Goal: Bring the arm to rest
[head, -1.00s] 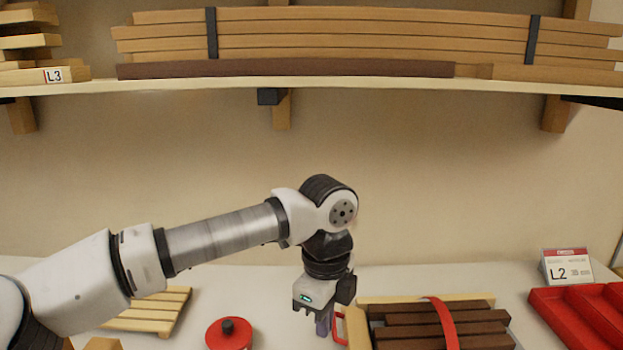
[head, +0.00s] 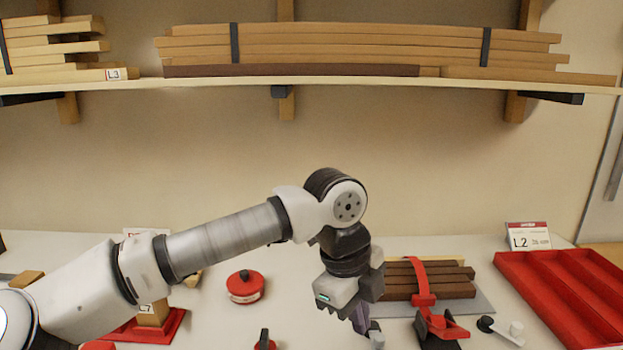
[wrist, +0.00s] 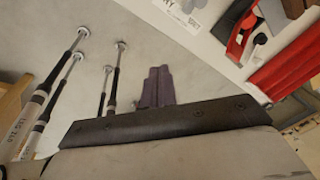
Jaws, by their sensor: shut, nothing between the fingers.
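My arm reaches in from the left of the head view and bends down at the wrist.
A bundle of dark wood strips (head: 430,283) with a red strap lies behind my gripper. A red tray (head: 565,300) is at the right, a round red object (head: 246,287) at the left. A shelf (head: 350,86) with wood runs above.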

